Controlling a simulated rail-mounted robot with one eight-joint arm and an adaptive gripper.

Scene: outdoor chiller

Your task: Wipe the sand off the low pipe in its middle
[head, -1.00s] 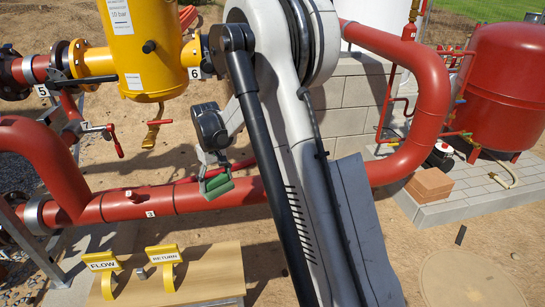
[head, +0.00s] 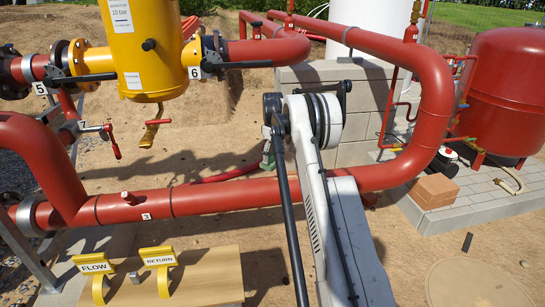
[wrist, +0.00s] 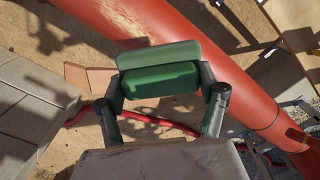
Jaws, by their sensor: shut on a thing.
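The low red pipe (head: 225,195) runs across the head view, left to right, with my arm covering its middle stretch. In the wrist view the pipe (wrist: 245,90) runs diagonally, with a tan sand patch (wrist: 125,17) on it near the top edge. In the head view only a bit of green pad (head: 267,157) shows beyond the pipe; the rest is hidden by my arm.
A thin red hose (head: 225,175) lies on the ground behind the pipe. A grey block wall (head: 315,85) stands behind, with bricks (head: 436,189) to the right. A wooden board (head: 205,275) with FLOW and RETURN signs (head: 160,257) is in front.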

